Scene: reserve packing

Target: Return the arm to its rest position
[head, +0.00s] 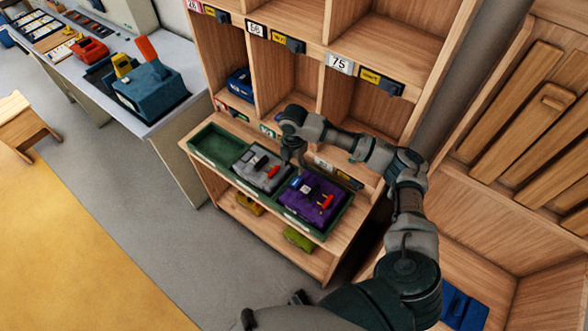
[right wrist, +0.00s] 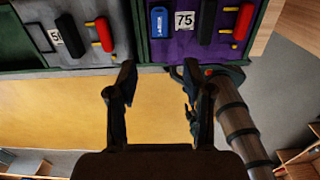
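My right arm (head: 408,205) reaches over from the lower right and bends back toward the shelf unit. My right gripper (head: 294,152) hangs just above the shelf's lower ledge, over the back of the green tray (head: 236,133). In the right wrist view the two fingers of this gripper (right wrist: 160,92) are spread apart with nothing between them. A purple pack (head: 306,205) with a 75 tag lies in the tray's right part. A grey pack (head: 257,174) lies in the middle part, and the left part is empty. I cannot make out my left gripper.
The wooden shelf unit (head: 310,30) with numbered cubbies rises behind the tray. Yellow and green packs (head: 298,238) lie on the shelf below. A long table (head: 165,115) with a blue bin stands at left. Wooden slatted panels are at right. Floor at lower left is clear.

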